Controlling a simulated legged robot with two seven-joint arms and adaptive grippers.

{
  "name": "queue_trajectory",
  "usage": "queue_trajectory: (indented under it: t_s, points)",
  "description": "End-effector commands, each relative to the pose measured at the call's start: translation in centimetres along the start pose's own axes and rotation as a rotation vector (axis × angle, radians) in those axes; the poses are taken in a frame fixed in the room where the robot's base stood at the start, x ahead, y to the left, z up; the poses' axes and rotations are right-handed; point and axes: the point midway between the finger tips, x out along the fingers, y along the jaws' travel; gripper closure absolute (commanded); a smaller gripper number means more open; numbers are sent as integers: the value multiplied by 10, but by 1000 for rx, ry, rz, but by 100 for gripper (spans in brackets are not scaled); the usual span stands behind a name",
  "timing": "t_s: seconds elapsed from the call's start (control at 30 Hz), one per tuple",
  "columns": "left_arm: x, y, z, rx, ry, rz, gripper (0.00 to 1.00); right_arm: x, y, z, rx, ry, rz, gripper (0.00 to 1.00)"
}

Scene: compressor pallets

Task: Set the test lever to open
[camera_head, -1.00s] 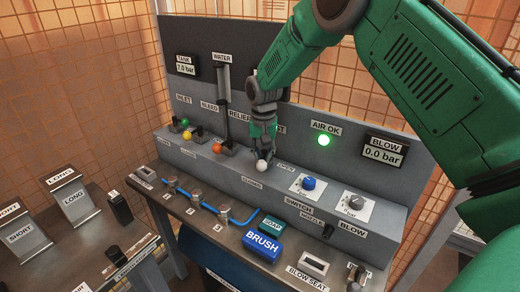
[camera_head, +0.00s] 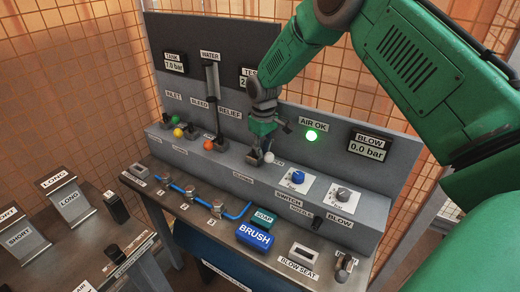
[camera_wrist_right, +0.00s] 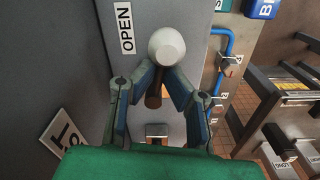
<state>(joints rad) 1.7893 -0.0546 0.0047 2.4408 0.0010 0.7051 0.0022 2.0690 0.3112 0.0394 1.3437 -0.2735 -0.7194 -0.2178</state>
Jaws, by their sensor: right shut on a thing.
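The test lever has a white ball knob (camera_head: 269,157) and stands on the grey ledge of the panel, near the OPEN label (camera_head: 278,162). The CLOSED label (camera_head: 241,177) lies to its left. My right gripper (camera_head: 262,153) reaches down over the lever and is shut on it. In the right wrist view the white knob (camera_wrist_right: 167,48) sits at the tips of the fingers, with the dark lever shaft (camera_wrist_right: 153,98) between them. There the OPEN label (camera_wrist_right: 125,28) is beside the knob. The lever's base is partly hidden. My left gripper is not in view.
Levers with green, yellow and orange knobs (camera_head: 209,145) stand to the left. A blue switch knob (camera_head: 298,177) and a grey dial (camera_head: 343,195) are to the right. The AIR OK lamp (camera_head: 311,136) glows green. A blue BRUSH block (camera_head: 254,236) lies on the bench in front.

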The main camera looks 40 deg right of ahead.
Motion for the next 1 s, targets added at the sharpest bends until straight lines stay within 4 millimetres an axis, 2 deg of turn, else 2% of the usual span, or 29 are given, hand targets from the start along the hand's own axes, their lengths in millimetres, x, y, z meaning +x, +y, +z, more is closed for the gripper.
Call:
queue_trajectory:
  t_s: [0.03,0.4,0.93,1.0]
  points:
    - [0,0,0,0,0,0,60,7,0,7,-32,-19,-6,100]
    - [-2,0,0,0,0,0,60,7,6,6,-186,-20,-6,100]
    - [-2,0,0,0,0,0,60,7,8,7,-209,-22,-5,100]
    - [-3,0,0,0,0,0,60,7,8,7,-209,-22,-5,73]
